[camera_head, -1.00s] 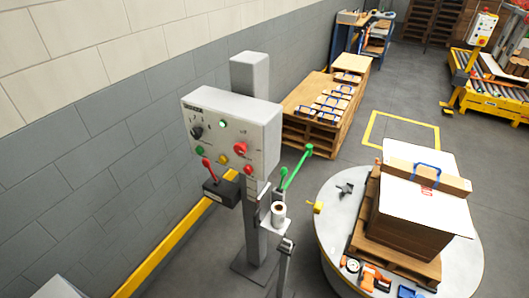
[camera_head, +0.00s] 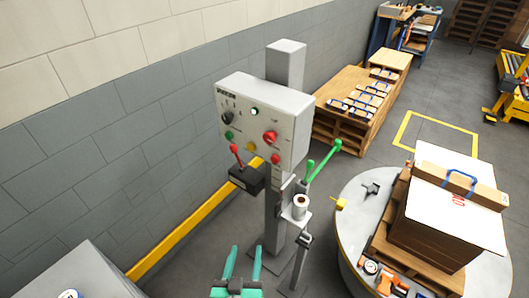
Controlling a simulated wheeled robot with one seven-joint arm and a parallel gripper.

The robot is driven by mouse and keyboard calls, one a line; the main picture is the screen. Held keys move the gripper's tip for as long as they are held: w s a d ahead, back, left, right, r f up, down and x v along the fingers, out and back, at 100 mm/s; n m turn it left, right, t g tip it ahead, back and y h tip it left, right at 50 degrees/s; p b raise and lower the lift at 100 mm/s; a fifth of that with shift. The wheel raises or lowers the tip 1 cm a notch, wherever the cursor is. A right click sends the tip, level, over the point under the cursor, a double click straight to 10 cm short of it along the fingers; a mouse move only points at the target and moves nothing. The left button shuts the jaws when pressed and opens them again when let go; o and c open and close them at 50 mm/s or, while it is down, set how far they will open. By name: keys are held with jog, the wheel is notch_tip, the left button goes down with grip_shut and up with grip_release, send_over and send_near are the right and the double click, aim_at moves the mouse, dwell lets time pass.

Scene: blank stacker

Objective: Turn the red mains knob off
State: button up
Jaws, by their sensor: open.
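The red mains knob (camera_head: 270,137) is on the right part of the front face of a grey control box (camera_head: 295,125), which stands on a grey post. Its exact angle is too small to tell. My gripper (camera_head: 245,250) shows at the bottom of the picture with two teal fingers pointing up and apart. It is open and empty, below the box and clear of the knob. Nothing covers the knob.
The box also carries a black knob (camera_head: 227,117), a pale lamp (camera_head: 254,111) and several coloured buttons. A turntable (camera_head: 352,210) with a loaded pallet is at right. A grey wall runs along the left.

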jog(key=w+a+r+m+h, duration=0.1)
jog(key=w+r+m+h, duration=0.2)
jog(key=w+r, duration=0.6)
jog(key=m+h, duration=0.6)
jog(key=m, duration=0.1)
send_near(268, 139)
jog(key=shift+g, duration=0.3)
jog(key=x, duration=0.6)
jog(key=shift+w+r, duration=0.35)
jog(key=shift+w+d, duration=0.45)
jog(key=shift+w, duration=0.05)
jog(key=shift+c, duration=0.5)
jog(key=c, duration=1)
